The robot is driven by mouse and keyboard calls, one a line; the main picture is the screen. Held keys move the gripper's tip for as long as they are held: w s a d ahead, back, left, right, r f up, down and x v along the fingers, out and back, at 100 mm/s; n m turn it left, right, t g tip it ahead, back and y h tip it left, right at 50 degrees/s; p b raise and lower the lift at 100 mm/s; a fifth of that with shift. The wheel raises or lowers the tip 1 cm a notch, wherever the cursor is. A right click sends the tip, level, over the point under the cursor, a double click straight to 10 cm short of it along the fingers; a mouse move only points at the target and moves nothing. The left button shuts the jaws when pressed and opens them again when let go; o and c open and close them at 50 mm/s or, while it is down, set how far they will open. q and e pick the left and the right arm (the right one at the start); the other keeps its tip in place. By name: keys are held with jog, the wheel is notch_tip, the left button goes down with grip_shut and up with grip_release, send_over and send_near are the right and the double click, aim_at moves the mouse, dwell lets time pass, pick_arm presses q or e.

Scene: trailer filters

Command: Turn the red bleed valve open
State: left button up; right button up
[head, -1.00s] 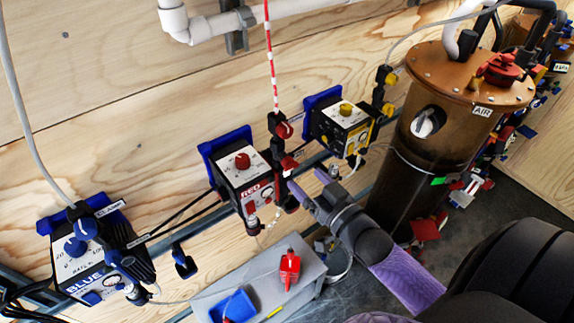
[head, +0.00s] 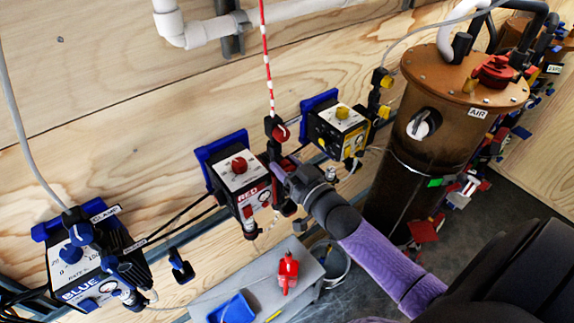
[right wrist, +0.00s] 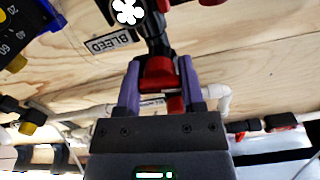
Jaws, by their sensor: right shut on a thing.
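The red bleed valve handle (right wrist: 158,72) sits between the two purple fingers of my right gripper in the right wrist view, with a "BLEED" label (right wrist: 112,42) beside it. My right gripper (head: 283,168) is shut on this handle, at the right side of the RED control box (head: 243,178). In the head view the fingers and wrist largely hide the handle. How far the handle is turned is hard to tell. My left gripper is not in view.
The YELLOW-knobbed box (head: 338,128) is close to the right of my gripper. The BLUE box (head: 88,262) is at lower left. A brown AIR cylinder (head: 412,165) stands right of my arm. A grey bench (head: 308,268) holding a red item (head: 287,272) is below.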

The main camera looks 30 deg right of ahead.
grip_shut()
jog(key=shift+r+n+p, duration=0.15)
jog(key=shift+n+p, duration=0.3)
jog(key=shift+n, duration=0.65)
jog(key=o, duration=1)
grip_release()
jog(key=shift+o, duration=0.2)
jog(key=s, duration=1)
jog(key=shift+d, duration=0.4)
